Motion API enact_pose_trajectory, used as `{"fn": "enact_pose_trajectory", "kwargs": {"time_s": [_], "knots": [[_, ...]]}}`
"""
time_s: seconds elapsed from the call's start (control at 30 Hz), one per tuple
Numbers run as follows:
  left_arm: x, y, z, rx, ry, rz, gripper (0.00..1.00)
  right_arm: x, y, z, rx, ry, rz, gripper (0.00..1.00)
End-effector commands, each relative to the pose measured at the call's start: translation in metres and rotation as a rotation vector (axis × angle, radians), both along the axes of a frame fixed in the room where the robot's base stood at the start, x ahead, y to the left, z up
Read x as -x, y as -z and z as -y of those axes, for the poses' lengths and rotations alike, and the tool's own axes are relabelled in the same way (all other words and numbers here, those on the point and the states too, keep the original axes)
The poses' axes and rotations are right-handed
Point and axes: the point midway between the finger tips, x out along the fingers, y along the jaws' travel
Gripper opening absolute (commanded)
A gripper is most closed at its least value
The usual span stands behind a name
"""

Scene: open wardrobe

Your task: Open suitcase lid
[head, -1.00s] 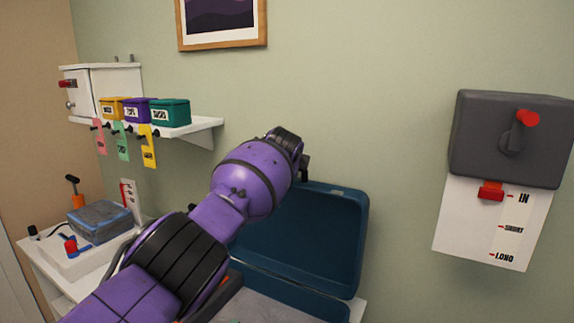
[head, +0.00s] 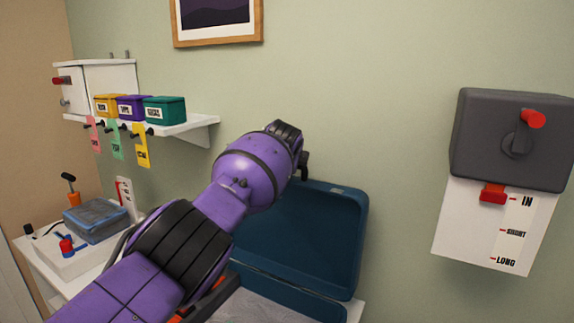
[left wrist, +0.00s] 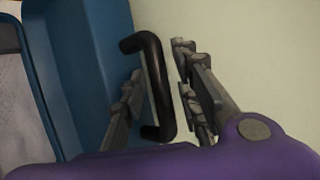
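The blue suitcase lid (head: 310,235) stands raised, close to upright, near the wall behind the suitcase base (head: 270,302). My purple left arm crosses in front and hides part of the lid. My left gripper (head: 303,167) is at the lid's top edge, mostly hidden behind the wrist in the head view. In the left wrist view, the black handle (left wrist: 158,85) lies between the separated fingers of the left gripper (left wrist: 163,100). The fingers look apart, with a gap beside the handle; contact is unclear. My right gripper is not in view.
A white shelf (head: 190,133) with small yellow, purple and teal boxes is on the wall at left. A grey wall box (head: 480,140) with a red knob hangs at right. A clear-lidded container (head: 97,220) sits on the white table at left.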

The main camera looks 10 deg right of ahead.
Motion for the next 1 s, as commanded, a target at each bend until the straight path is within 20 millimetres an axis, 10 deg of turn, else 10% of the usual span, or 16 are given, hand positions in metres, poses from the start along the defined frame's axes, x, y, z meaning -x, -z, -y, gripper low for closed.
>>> {"fn": "enact_pose_trajectory", "kwargs": {"time_s": [0.57, 1.0], "knots": [[0.007, -0.003, 0.000, 0.002, 0.003, -0.001, 0.34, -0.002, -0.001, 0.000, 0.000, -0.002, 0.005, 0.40], [0.049, -0.031, -0.009, 0.001, 0.004, 0.003, 0.34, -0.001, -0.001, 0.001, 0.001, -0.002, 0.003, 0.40]]}}
